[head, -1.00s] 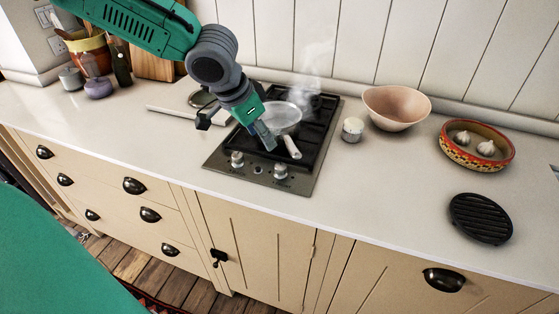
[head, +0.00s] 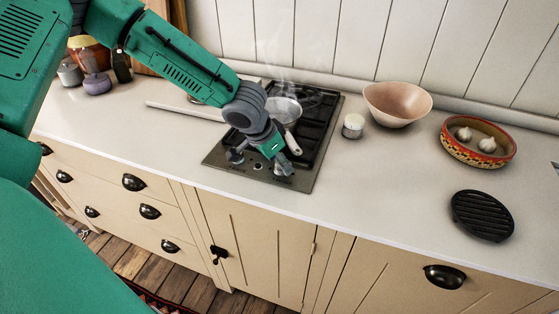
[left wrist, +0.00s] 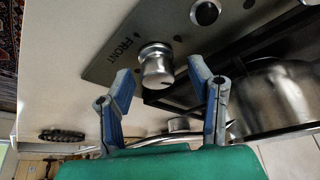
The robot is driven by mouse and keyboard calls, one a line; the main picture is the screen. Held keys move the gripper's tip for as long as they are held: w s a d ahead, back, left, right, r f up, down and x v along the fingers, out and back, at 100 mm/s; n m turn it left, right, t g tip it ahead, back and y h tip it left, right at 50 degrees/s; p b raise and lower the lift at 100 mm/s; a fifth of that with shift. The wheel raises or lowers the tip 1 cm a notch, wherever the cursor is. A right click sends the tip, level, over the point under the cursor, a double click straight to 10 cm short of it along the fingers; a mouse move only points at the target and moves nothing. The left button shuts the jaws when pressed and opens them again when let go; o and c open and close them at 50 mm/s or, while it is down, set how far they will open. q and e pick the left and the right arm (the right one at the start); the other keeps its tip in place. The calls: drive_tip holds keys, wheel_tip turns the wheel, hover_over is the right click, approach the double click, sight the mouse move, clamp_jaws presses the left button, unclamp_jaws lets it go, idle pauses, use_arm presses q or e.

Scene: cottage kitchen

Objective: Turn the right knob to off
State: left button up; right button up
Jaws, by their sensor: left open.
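The hob (head: 225,160) is set in the worktop, its steel control strip along the front edge. My left gripper (head: 285,167) is over the right end of this strip and largely covers the right knob in the head view. In the left wrist view, a round silver knob (left wrist: 156,66) beside the word FRONT stands just ahead of the open fingers (left wrist: 160,78), roughly centred between their tips. Contact is not clear, and the knob's setting cannot be read. A smaller black-centred round control (left wrist: 206,13) lies farther along the strip. My right gripper is out of view.
A steaming metal pan (head: 285,107) sits on the hob behind my left gripper, its handle close by; it shows large in the left wrist view (left wrist: 275,95). A small white-topped jar (head: 353,126), pink bowl (head: 397,103) and black trivet (head: 482,216) stand to the right.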

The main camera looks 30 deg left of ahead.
use_arm(q)
clamp_jaws()
